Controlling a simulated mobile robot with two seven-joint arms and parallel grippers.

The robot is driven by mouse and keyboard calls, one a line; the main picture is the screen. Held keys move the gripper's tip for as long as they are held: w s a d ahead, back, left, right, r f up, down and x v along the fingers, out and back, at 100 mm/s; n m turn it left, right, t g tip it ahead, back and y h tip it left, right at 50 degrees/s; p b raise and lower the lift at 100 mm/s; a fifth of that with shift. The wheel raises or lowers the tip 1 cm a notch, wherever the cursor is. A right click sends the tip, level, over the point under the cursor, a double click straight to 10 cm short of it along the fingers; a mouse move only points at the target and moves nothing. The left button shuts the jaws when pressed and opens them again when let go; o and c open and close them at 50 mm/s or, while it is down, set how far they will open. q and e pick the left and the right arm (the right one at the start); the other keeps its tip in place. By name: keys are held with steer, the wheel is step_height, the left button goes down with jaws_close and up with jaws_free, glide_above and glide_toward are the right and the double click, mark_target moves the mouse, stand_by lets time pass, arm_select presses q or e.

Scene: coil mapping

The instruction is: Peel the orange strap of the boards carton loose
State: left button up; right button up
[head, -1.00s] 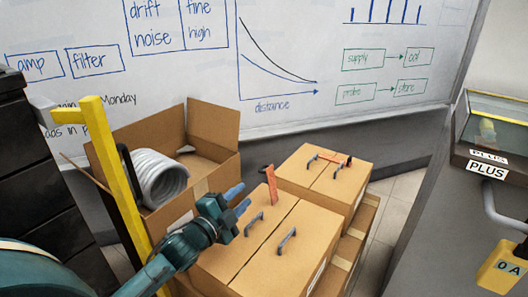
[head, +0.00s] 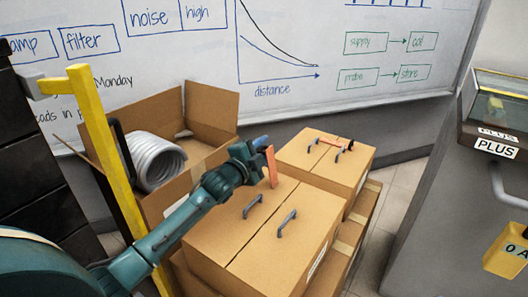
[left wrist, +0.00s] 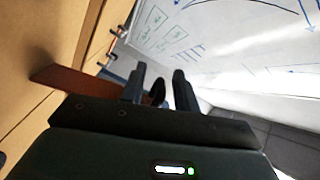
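An orange strap (head: 271,167) stands up from the far edge of the near closed carton (head: 215,235). A second orange strap (head: 327,141) lies flat across the smaller far carton (head: 335,180). No carton label reads clearly. My right gripper is out of view.
Two grey handles (head: 286,223) stand on the near carton's top. An open carton (head: 210,120) with a silver coil (head: 155,160) is behind left, beside a yellow post (head: 105,150). A grey cabinet (head: 440,220) stands right, with free floor between.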

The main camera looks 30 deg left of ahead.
arm_select(q)
steer(key=shift+w, duration=0.3)
steer(key=shift+c, duration=0.4)
jaws_close()
